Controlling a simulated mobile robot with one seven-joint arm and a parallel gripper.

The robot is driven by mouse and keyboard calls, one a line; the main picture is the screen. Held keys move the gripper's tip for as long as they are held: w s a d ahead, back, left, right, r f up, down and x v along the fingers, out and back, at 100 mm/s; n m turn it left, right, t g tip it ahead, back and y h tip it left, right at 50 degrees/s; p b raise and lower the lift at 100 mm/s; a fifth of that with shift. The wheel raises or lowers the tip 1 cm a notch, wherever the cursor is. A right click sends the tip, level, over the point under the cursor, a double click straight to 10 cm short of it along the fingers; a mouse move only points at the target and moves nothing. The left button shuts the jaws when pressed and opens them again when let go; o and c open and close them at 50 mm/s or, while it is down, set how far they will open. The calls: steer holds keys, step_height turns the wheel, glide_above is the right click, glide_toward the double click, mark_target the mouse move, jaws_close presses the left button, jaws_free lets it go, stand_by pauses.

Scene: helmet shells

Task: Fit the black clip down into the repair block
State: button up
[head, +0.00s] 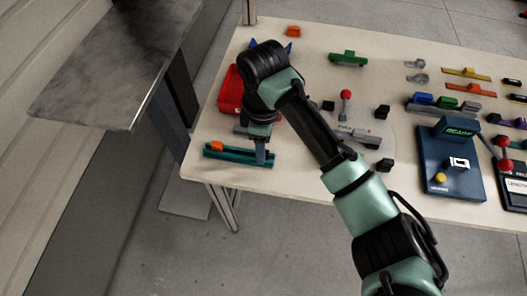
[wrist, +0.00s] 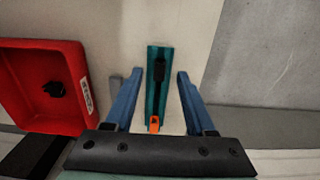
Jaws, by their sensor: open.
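A long teal block (head: 238,157), which looks like the repair block, lies near the table's front left edge. It also shows in the wrist view (wrist: 152,58). A black piece (wrist: 160,72), perhaps the black clip, lies along its middle, with an orange piece (wrist: 154,124) at the near end. The orange piece also shows in the head view (head: 217,146). My gripper (wrist: 160,74) is open, its blue fingers on either side of the block and apart from it in the picture. In the head view my gripper (head: 262,157) points down over the block's right part. Height and contact are unclear.
A red bin (wrist: 30,52) with a small black piece (wrist: 54,88) inside stands beside the block; the bin (head: 231,88) is partly behind my arm. A grey part (wrist: 115,86) lies between them. The table's edge is close. A control box (head: 452,150) stands at the right.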

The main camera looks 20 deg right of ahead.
steer(key=shift+f, duration=0.95)
steer(key=shift+c, duration=0.3)
jaws_close()
